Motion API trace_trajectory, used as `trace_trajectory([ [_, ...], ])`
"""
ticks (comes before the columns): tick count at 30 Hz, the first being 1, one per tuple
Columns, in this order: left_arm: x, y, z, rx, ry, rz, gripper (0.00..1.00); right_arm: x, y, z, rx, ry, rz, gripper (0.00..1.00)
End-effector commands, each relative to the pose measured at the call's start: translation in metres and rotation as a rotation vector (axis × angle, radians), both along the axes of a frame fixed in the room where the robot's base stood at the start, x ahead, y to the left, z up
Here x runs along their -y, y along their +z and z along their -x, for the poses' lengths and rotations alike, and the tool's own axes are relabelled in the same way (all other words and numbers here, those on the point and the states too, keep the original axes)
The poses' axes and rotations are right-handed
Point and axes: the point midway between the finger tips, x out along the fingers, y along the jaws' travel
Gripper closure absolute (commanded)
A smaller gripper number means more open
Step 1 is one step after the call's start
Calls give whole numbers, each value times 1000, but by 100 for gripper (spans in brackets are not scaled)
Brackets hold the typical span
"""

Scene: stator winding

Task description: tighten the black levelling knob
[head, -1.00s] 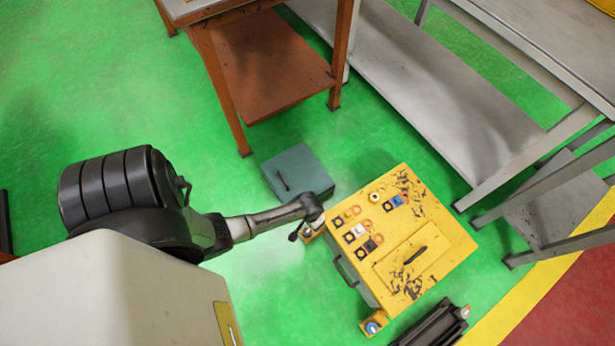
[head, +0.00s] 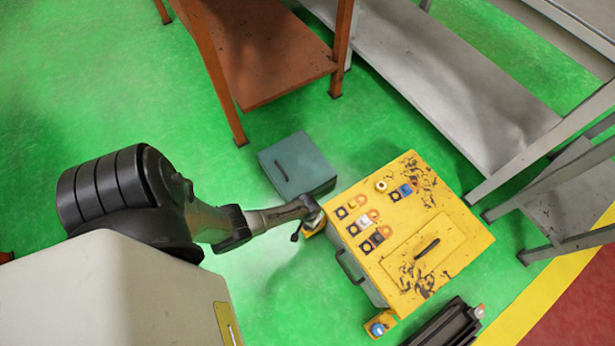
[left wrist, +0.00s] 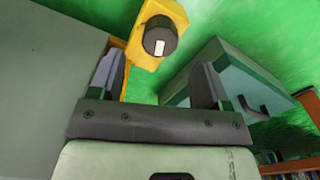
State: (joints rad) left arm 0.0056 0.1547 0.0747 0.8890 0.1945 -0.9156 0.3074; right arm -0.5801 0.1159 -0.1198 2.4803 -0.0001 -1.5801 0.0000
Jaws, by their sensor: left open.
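The black levelling knob (left wrist: 160,36) shows in the left wrist view as a dark round cap with a pale rectangular mark, on a yellow bracket (left wrist: 146,58). My left gripper (left wrist: 158,72) is open, one finger on each side of the picture, with the knob beyond the gap between them. I cannot tell whether either finger touches it. In the head view my left gripper (head: 308,219) is at the near upper-left corner of the yellow box (head: 440,218), over a yellow foot that it mostly hides. The knob cannot be made out there. My right gripper is not in view.
A grey-teal box (head: 297,163) stands on the floor close beside the gripper. A blue knob (head: 377,328) sits on another yellow foot. An orange table (head: 275,62) and grey shelving (head: 450,85) stand behind. Green floor is clear at left.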

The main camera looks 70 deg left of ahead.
Motion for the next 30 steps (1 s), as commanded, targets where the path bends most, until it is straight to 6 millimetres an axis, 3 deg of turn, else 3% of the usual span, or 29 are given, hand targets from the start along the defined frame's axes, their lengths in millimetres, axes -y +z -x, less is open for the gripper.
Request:
trace_trajectory([
  [1,0,-14,0,-1,0,0,29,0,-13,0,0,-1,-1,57],
  [9,0,-40,0,0,0,0,29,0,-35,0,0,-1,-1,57],
  [26,0,-48,0,0,0,0,29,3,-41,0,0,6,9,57],
  [30,0,-48,0,0,0,0,40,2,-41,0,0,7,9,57],
])
